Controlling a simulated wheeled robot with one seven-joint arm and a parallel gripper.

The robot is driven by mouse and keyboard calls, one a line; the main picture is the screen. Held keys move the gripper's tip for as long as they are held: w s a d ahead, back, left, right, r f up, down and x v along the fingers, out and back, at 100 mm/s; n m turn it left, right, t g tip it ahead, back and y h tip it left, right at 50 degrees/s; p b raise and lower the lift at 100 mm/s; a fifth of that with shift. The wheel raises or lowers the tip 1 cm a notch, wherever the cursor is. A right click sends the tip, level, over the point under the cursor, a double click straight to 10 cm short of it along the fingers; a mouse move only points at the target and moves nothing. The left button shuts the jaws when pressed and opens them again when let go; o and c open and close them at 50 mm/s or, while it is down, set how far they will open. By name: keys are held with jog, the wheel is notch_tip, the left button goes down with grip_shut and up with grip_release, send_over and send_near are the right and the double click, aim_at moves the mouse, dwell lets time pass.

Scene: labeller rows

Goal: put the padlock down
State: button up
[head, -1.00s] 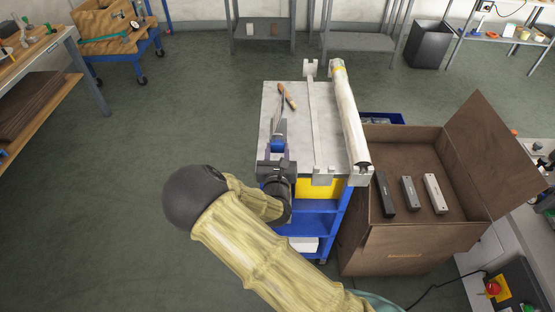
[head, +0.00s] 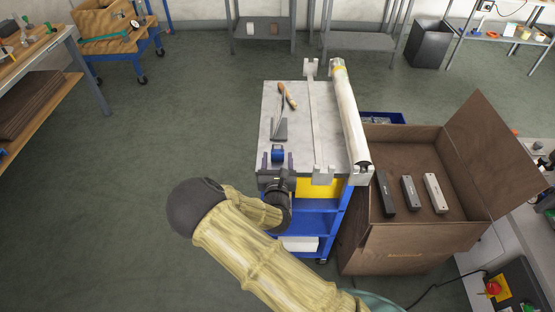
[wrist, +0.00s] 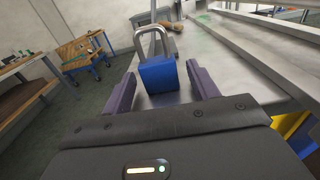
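The blue padlock (head: 277,154) sits on the grey top of the blue cart (head: 275,118), near its front left edge. In the wrist view the padlock (wrist: 158,72) stands upright with its silver shackle up. My gripper (head: 277,163) is open at the cart's front edge. In the wrist view its two purple-grey fingers (wrist: 161,88) are spread to either side of the padlock, with visible gaps between them and its body. The padlock's underside is hidden.
A grey angled piece (head: 280,130) and a wooden-handled tool (head: 289,97) lie behind the padlock. A long roller (head: 348,115) runs along the cart's right side. An open brown box (head: 405,240) holding three bars stands to the right.

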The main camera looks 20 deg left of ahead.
jog(key=shift+r, duration=0.15)
jog(key=b+v, duration=0.1)
jog(key=v, duration=1.1)
dwell(0.6)
